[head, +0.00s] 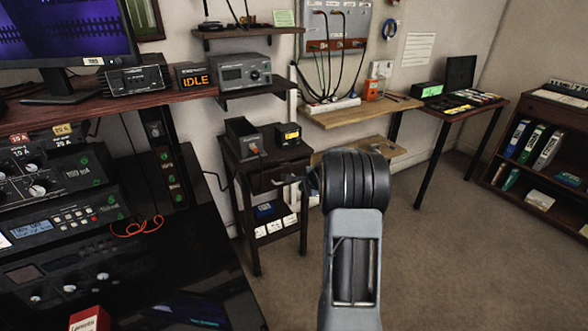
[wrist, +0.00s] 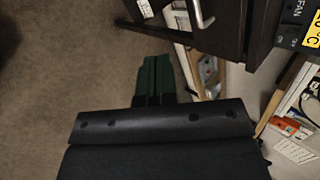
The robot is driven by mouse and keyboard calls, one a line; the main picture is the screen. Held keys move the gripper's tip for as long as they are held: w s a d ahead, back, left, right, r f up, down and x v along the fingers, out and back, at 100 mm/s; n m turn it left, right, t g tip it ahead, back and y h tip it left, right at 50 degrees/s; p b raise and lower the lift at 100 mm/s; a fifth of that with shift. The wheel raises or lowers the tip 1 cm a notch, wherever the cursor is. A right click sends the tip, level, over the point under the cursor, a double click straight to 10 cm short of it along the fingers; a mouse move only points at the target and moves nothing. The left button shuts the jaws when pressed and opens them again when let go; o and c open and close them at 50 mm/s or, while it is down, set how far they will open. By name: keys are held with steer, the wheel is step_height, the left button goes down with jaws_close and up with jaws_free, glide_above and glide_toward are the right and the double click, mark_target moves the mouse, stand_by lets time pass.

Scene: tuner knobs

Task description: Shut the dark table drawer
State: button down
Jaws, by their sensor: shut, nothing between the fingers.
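The dark table (head: 243,152) stands against the wall left of my arm in the head view. Its dark drawer (head: 265,181) has a pale metal handle (head: 289,181) and sits just under the top. How far the drawer stands out is hard to tell. In the wrist view the dark drawer front (wrist: 226,35) is at the top, with its curved handle (wrist: 203,14). My gripper (wrist: 153,60) shows two green fingers, shut and empty, below and left of the handle and apart from it. In the head view my arm mostly hides the gripper.
A small device with a yellow display (head: 289,135) and a dark box (head: 242,137) stand on the table. Boxes with white labels (head: 275,227) fill its lower shelf. A pale wooden board (head: 385,148) is close behind my arm. Carpet floor (head: 425,260) is free on the right.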

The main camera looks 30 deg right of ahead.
step_height(320, 180, down, 4)
steer(key=s+m+y+p, duration=0.1)
steer(key=m+y, duration=0.1)
steer(key=m, duration=0.1)
steer(key=m+t+h+p, duration=0.1)
steer(key=m+t+h, duration=0.2)
steer(key=m+t, duration=0.85)
glide_toward(290, 169)
steer(key=shift+m+g, duration=0.75)
steer(key=shift+g, duration=0.2)
steer(key=w, duration=0.2)
steer(key=w+r, duration=0.1)
steer(key=w, duration=0.4)
steer(key=shift+w+r, duration=0.2)
steer(key=shift+r, duration=0.1)
